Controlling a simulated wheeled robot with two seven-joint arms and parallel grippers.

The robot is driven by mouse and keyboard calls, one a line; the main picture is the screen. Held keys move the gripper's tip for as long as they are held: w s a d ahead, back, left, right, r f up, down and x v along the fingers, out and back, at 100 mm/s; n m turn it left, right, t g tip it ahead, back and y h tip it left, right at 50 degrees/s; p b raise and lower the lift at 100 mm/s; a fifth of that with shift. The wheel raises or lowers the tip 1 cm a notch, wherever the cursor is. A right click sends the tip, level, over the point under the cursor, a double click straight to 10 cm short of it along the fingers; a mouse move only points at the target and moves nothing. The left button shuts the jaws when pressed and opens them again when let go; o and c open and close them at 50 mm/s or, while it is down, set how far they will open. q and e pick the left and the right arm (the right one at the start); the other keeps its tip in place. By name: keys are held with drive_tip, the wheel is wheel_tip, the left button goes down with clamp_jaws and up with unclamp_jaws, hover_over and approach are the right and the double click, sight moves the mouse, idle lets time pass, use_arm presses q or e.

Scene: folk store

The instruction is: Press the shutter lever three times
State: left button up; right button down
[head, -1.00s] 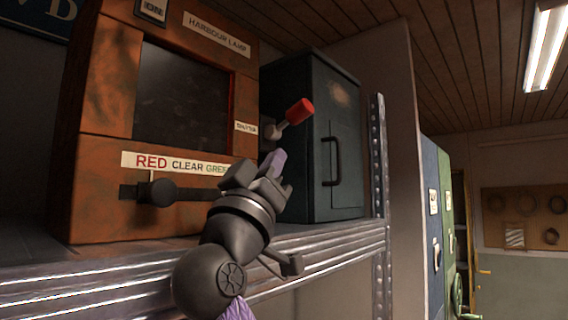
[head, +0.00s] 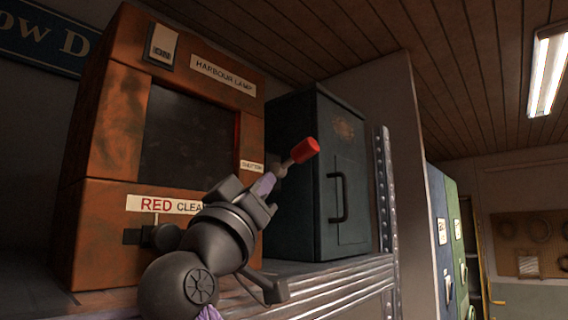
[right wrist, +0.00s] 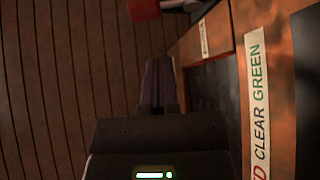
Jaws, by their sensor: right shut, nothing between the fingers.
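The orange-brown harbour lamp (head: 105,225) stands on a metal shelf, with a dark window in its front. Its shutter lever has a red knob (head: 305,151) and sticks out from the right side, pointing up and right. A small label (head: 251,167) sits beside the lever. My right gripper (head: 265,184) is shut and empty, with its fingertips just below the lever; I cannot tell whether they touch. In the right wrist view the shut fingers (right wrist: 158,85) point toward the red knob (right wrist: 144,8) at the top edge. My left gripper is not in view.
A dark green cabinet (head: 315,190) stands right of the lamp. A black knob (head: 165,237) on a slider sits under the RED CLEAR GREEN strip (head: 158,204). The shelf edge (head: 340,285) runs below, with a metal upright (head: 386,190) at its right end.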

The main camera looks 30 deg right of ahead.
use_arm(q)
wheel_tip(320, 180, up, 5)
drive_tip(key=p, duration=0.3)
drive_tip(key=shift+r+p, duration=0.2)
drive_tip(key=shift+p, duration=0.2)
use_arm(e)
wheel_tip(320, 180, up, 8)
drive_tip(key=a+g, duration=0.1)
drive_tip(key=g, duration=0.2)
drive_tip(key=shift+w+a+r+y, duration=0.2)
drive_tip(key=shift+w+a+y, duration=0.1)
wheel_tip(320, 180, up, 5)
drive_tip(key=p, duration=0.7)
hover_over(293, 158)
drive_tip(key=a, duration=0.1)
use_arm(q)
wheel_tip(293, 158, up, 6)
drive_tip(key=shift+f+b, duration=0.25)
drive_tip(key=shift+b, duration=0.5)
use_arm(e)
drive_tip(key=f, duration=0.3)
drive_tip(key=s+f, duration=0.1)
drive_tip(key=shift+d+f, duration=0.15)
drive_tip(key=shift+d, duration=0.15)
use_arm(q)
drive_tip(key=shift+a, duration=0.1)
use_arm(e)
drive_tip(key=shift+d+m, duration=0.1)
drive_tip(key=shift+m, duration=0.2)
